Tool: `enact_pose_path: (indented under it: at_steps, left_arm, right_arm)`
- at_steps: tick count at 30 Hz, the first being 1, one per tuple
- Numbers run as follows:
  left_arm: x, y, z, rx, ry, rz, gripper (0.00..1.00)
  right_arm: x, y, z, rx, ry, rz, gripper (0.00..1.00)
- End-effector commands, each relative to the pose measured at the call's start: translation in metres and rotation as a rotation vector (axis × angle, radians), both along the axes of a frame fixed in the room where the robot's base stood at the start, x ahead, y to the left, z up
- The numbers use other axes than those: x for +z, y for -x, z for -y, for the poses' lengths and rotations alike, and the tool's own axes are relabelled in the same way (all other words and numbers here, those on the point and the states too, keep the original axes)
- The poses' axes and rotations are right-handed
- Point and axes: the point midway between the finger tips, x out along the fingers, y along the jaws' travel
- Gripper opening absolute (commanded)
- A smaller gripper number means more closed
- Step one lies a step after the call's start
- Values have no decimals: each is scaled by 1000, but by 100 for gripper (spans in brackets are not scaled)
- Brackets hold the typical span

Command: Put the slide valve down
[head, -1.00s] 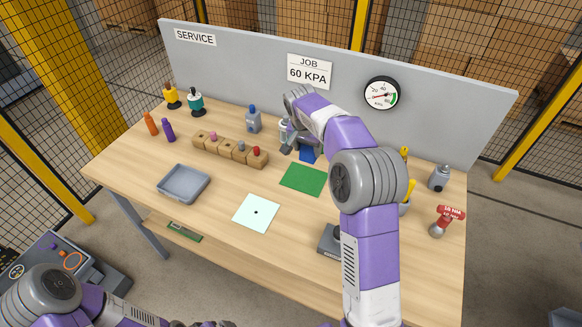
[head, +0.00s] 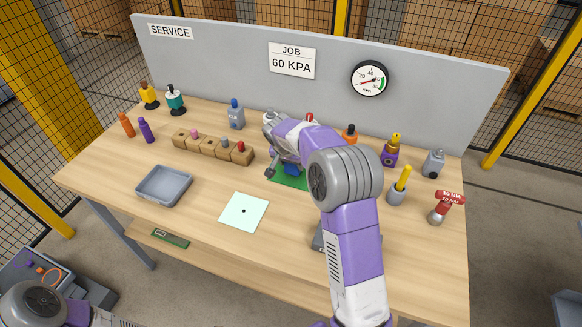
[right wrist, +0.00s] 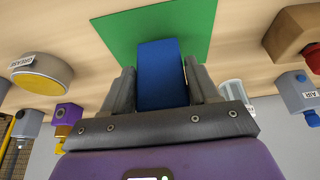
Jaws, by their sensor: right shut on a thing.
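The slide valve, a blue block (head: 291,170), is held in my right gripper (head: 283,171) over the back part of the green mat (head: 284,182). In the right wrist view the blue block (right wrist: 160,72) sits between the two grey fingers of the right gripper (right wrist: 161,88), with the green mat (right wrist: 190,22) behind it. I cannot tell whether the block touches the mat. My right forearm hides part of the mat and the bench right of it. Only a piece of my left arm shows at bottom left; its gripper is out of view.
A white sheet with a dark dot (head: 243,213) and a grey tray (head: 164,187) lie front left of the mat. A wooden rack with colored knobs (head: 212,149) stands to its left. Bottles line the back. A yellow-handled tool in a cup (head: 398,192) stands right.

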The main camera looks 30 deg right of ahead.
Motion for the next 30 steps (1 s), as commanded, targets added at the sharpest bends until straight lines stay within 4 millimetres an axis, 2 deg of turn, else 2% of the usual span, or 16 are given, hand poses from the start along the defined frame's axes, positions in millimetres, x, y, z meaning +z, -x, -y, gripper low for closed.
enact_pose_path:
  at_steps: [1,3,10,11,15,25,30]
  left_arm:
    - [-4,0,0,0,0,0,100]
    - [-5,0,0,0,0,0,100]
    - [-4,0,0,0,0,0,100]
    - [-4,0,0,0,0,0,100]
    - [-4,0,0,0,0,0,100]
    - [-3,0,0,0,0,0,100]
    - [1,0,0,0,0,0,100]
  right_arm:
    - [-10,0,0,1,1,-1,24]
    - [-16,0,1,1,1,0,24]
    - [-16,0,0,1,0,1,24]
    - [-16,0,0,1,0,0,64]
    - [-16,0,0,1,0,0,85]
    - [-12,0,-1,1,0,1,85]
    - [10,5,-8,2,0,5,85]
